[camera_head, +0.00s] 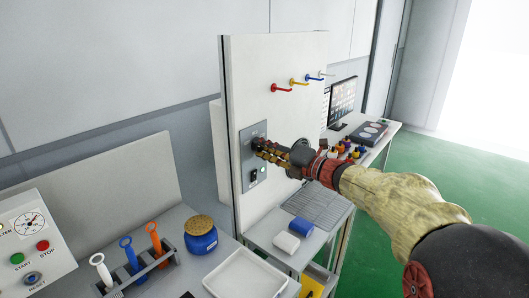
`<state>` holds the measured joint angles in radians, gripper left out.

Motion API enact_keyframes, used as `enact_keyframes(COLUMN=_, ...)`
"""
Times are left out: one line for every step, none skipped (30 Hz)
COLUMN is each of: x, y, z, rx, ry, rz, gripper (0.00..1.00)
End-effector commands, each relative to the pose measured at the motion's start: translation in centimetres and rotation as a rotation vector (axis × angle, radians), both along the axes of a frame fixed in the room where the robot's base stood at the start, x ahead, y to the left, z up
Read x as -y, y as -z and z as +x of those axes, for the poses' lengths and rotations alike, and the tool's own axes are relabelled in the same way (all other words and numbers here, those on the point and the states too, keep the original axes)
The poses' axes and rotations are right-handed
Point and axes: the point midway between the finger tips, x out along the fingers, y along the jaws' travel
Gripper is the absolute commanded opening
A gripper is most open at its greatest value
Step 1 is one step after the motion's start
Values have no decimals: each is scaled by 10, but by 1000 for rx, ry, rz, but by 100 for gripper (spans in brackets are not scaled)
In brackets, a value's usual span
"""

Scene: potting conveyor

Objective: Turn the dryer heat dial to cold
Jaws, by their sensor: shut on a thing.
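A grey control panel (246,173) is mounted on the side of an upright white board. My gripper (263,147) reaches in from the right, and its fingertips are at the upper part of this panel. It is shut on a small dark knob there, which I take to be the heat dial. The fingers hide most of the dial, so its pointer and any cold marking cannot be read.
Coloured hooks (281,88) stick out from the board above my arm. Below stand a white tray (246,276), a blue jar (201,242), a tool rack (141,276) and a control box (36,246). A monitor (342,98) stands behind. Green floor (460,150) is clear at right.

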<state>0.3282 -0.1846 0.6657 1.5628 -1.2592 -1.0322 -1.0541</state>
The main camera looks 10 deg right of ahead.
Motion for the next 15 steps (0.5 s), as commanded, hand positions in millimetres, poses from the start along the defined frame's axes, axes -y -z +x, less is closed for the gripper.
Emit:
enact_keyframes(x=0, y=4, z=0, rx=2, ry=-1, rz=-10, gripper=2)
enact_keyframes(x=0, y=4, z=0, rx=5, ry=-1, rz=-16, gripper=2)
enact_keyframes(x=0, y=4, z=0, rx=10, ry=-1, rz=-22, gripper=2)
enact_keyframes(x=0, y=4, z=0, rx=13, ry=-1, rz=-26, gripper=2)
enact_keyframes(x=0, y=4, z=0, rx=15, ry=-1, rz=-30, gripper=2)
enact_keyframes(x=0, y=4, z=0, rx=18, ry=-1, rz=-33, gripper=2)
enact_keyframes(x=0, y=4, z=0, rx=19, ry=-1, rz=-34, gripper=2)
enact_keyframes(x=0, y=4, z=0, rx=20, ry=-1, rz=-36, gripper=2)
enact_keyframes(x=0, y=4, z=0, rx=21, ry=-1, rz=-37, gripper=2)
enact_keyframes(x=0, y=4, z=0, rx=21, ry=-1, rz=-38, gripper=2)
enact_keyframes(x=0, y=4, z=0, rx=21, ry=-1, rz=-38, gripper=2)
enact_keyframes(x=0, y=4, z=0, rx=21, ry=-1, rz=-38, gripper=2)
enact_keyframes(x=0, y=4, z=0, rx=21, ry=-1, rz=-38, gripper=2)
enact_keyframes(x=0, y=4, z=0, rx=21, ry=-1, rz=-38, gripper=2)
enact_keyframes(x=0, y=4, z=0, rx=21, ry=-1, rz=-38, gripper=2)
